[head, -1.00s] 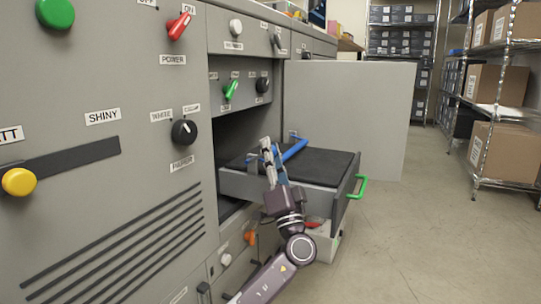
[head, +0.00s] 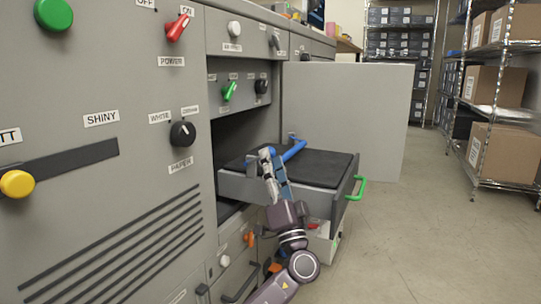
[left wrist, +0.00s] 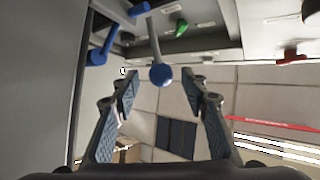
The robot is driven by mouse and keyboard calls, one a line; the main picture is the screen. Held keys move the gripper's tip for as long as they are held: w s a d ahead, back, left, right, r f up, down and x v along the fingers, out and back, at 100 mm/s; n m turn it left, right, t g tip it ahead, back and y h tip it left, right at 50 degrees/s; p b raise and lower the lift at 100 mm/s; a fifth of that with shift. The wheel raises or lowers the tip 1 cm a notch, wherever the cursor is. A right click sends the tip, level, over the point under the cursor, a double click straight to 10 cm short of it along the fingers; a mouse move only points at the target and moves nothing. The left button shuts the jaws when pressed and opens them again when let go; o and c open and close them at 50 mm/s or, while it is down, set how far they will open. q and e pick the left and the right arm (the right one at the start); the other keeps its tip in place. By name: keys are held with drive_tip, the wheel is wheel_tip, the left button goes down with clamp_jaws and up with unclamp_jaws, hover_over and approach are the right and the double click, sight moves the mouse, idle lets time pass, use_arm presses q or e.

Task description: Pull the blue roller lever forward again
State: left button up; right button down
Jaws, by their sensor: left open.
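The blue roller lever shows in the left wrist view as a grey rod with a blue ball knob (left wrist: 161,75). The knob appears between and just beyond my left fingertips, with a visible space on each side. In the head view the blue knob (head: 266,152) is partly covered by the fingers. My left gripper (head: 270,164) is open at the near side of the pulled-out drawer (head: 262,189); it also shows in the left wrist view (left wrist: 160,82). A blue roller bar (head: 294,151) lies over the drawer's black bed. My right gripper is not in view.
The drawer has a green handle (head: 357,188) at its outer end. A grey open panel (head: 370,120) stands behind it. The machine front (head: 90,200) with knobs is at left. The floor (head: 440,230) at right is clear up to the shelf rack.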

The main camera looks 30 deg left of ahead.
use_arm(q)
drive_tip(key=v, duration=0.9)
